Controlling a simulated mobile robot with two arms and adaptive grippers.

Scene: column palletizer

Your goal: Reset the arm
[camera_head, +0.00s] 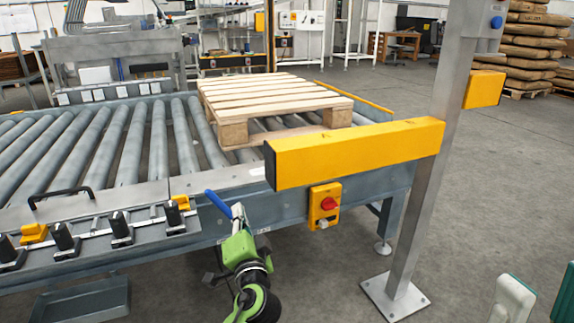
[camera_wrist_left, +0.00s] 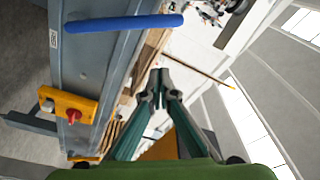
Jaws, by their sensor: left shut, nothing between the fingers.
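My left gripper (camera_head: 240,214) is low in front of the roller conveyor's side, close to a blue bar (camera_head: 218,204). Its green body and black wrist show below it in the head view. In the left wrist view the dark fingers of my left gripper (camera_wrist_left: 160,78) meet at their tips with nothing between them. The blue bar (camera_wrist_left: 123,23) lies to the upper left there, apart from the fingertips.
A wooden pallet (camera_head: 270,97) rests on the roller conveyor (camera_head: 126,150). A yellow beam (camera_head: 355,152) on a grey post (camera_head: 420,200) stands at right, above a red stop button (camera_head: 328,203). Stacked sacks (camera_head: 528,50) are at the back right. The floor between is clear.

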